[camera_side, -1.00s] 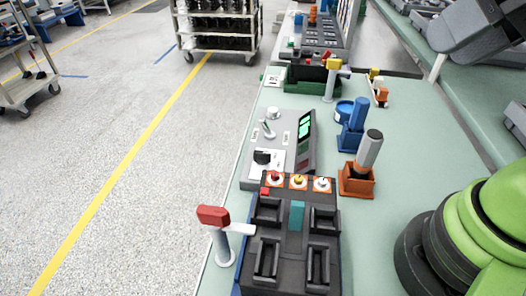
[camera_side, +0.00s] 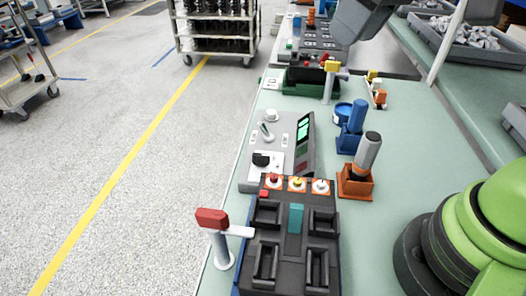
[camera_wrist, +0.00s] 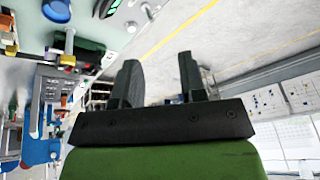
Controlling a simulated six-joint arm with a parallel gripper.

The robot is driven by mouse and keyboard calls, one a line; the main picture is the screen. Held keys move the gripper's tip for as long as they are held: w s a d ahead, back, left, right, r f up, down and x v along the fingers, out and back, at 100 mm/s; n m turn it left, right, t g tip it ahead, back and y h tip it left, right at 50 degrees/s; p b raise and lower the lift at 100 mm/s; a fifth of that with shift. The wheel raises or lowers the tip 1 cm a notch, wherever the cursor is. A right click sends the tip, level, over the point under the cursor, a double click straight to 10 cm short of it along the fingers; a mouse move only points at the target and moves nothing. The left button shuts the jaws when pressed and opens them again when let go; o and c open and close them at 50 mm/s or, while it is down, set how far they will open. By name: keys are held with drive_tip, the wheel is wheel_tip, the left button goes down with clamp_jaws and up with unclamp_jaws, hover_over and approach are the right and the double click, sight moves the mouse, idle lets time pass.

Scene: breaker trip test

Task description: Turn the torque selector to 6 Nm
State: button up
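A grey test panel (camera_side: 285,170) stands on the green bench in the side view. It carries a black knob (camera_side: 262,159) on a white plate, a toggle-like lever (camera_side: 266,132), a pale round knob (camera_side: 271,115) and a lit green display (camera_side: 304,131). The black knob looks like the torque selector, but its markings are too small to read. My gripper (camera_wrist: 160,75) is open and empty, apart from the panel. Its fingers are out of the side view.
A dark fixture (camera_side: 290,235) with several slots stands in front of the panel, beside a red-topped post (camera_side: 214,222). Right of the panel are an orange holder (camera_side: 356,182) with a grey-handled tool and a blue holder (camera_side: 350,138).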

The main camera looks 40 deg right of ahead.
drive_tip(key=w+a+f+n+g, duration=0.2)
drive_tip(key=w+a+f+n, duration=0.2)
drive_tip(key=w+f, duration=0.3)
drive_tip(key=n+g+h, duration=0.2)
drive_tip(key=n, duration=0.2)
hover_over(261, 155)
wheel_tip(261, 155, down, 9)
wheel_tip(261, 155, down, 10)
drive_tip(key=shift+f, duration=0.1)
clamp_jaws()
